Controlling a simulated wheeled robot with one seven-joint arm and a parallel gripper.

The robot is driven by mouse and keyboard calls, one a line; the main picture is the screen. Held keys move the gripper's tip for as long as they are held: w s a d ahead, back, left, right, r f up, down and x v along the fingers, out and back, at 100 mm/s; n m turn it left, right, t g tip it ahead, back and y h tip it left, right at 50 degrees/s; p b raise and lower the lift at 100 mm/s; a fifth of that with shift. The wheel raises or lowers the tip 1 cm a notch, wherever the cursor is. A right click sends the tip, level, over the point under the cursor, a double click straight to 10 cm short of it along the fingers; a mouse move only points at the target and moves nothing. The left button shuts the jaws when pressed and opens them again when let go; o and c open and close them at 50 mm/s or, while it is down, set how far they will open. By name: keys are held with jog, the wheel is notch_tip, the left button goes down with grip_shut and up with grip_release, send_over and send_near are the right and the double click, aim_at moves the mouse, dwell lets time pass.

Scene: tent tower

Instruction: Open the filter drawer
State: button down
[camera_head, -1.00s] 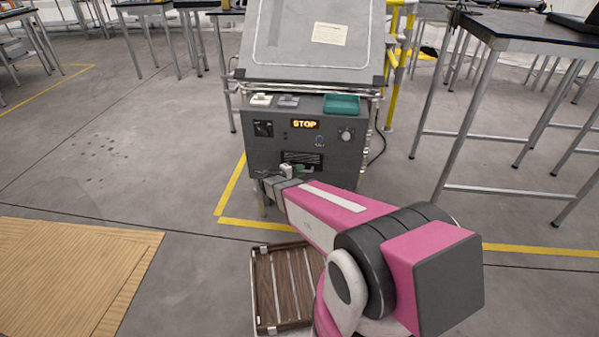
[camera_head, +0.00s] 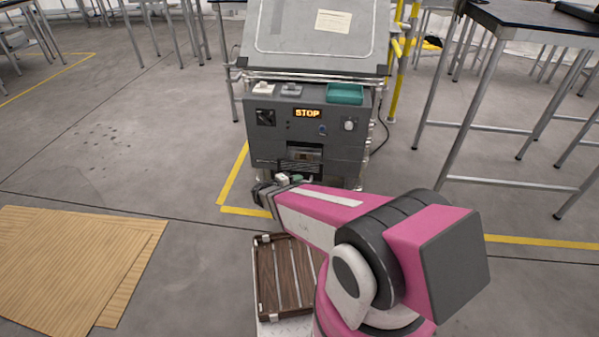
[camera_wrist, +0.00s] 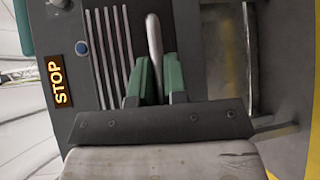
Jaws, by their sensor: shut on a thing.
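The grey machine (camera_head: 260,145) stands ahead of me with a lit STOP sign. Its slatted filter drawer (camera_head: 298,166) is low on the front and stands partly out, with a dark opening showing above it. In the wrist view the slatted drawer front (camera_wrist: 108,45) and a pale bar handle (camera_wrist: 153,35) are close up. My gripper (camera_wrist: 157,75) has its green fingers shut on the handle, one on each side. In the head view my gripper (camera_head: 298,179) is small and partly hidden by my wrist.
A wooden slatted tray (camera_head: 285,275) is low in front, beside my arm. Tan boards (camera_head: 75,265) lie on the floor at left. A dark-topped table (camera_head: 540,30) stands at right. Yellow lines mark the floor round the machine.

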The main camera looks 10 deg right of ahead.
jog(key=shift+s+a, duration=0.15)
jog(key=shift+s, duration=0.15)
jog(key=c, duration=1.4)
grip_release()
jog(key=shift+c, duration=0.2)
jog(key=v, duration=1)
jog(key=shift+s+a, duration=0.2)
jog(key=shift+a, duration=0.15)
jog(key=shift+r, duration=0.1)
